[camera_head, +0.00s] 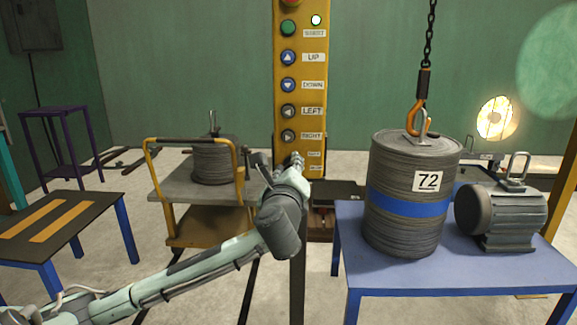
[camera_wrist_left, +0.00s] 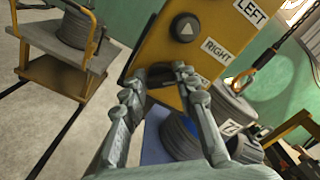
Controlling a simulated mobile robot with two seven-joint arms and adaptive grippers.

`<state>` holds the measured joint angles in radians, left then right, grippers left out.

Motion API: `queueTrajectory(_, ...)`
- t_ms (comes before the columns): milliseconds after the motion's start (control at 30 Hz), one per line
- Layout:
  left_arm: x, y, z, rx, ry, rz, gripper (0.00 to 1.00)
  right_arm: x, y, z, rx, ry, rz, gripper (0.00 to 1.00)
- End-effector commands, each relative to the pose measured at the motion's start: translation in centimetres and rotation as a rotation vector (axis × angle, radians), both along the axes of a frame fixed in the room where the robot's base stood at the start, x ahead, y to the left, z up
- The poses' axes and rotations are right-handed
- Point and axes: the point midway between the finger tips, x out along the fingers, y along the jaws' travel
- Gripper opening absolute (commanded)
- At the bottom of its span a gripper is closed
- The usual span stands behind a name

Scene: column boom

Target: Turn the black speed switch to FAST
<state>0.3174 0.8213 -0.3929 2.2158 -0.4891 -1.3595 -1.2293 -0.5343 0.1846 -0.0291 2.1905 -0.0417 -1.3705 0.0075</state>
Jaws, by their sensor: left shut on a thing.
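The yellow control pendant (camera_head: 307,70) hangs upright in the middle of the head view, with a column of buttons and white labels. Near its lower end are two small labels (camera_head: 314,161), too small to read. My left gripper (camera_head: 294,160) is at the pendant's lower end, just left of these labels and below the RIGHT button (camera_head: 288,136). In the left wrist view, its fingers (camera_wrist_left: 168,76) are closed around the dark speed switch (camera_wrist_left: 163,94), which they mostly hide. Which way the switch points cannot be made out. My right gripper is not in view.
A blue table (camera_head: 350,225) at right carries a wire drum (camera_head: 405,170) marked 72, under an orange hook (camera_head: 418,115), and a grey motor (camera_head: 507,215). A yellow-framed cart (camera_head: 172,195) with another drum (camera_head: 212,163) stands behind my left arm. A striped table (camera_head: 60,215) is at left.

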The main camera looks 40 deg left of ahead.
Motion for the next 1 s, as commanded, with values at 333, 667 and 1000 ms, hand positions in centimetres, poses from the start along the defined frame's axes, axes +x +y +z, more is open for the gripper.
queueTrajectory(333, -0.04, -0.04, -0.18, -0.028, -0.014, 0.0, 0.0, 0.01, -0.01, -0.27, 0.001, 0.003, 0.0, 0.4)
queueTrajectory(667, -0.03, -0.05, -0.17, -0.028, -0.013, -0.001, 0.41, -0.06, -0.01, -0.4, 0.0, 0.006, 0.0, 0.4)
queueTrajectory(1000, -0.05, -0.04, -0.06, -0.026, -0.014, 0.0, 0.5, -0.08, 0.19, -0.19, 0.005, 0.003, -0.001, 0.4)
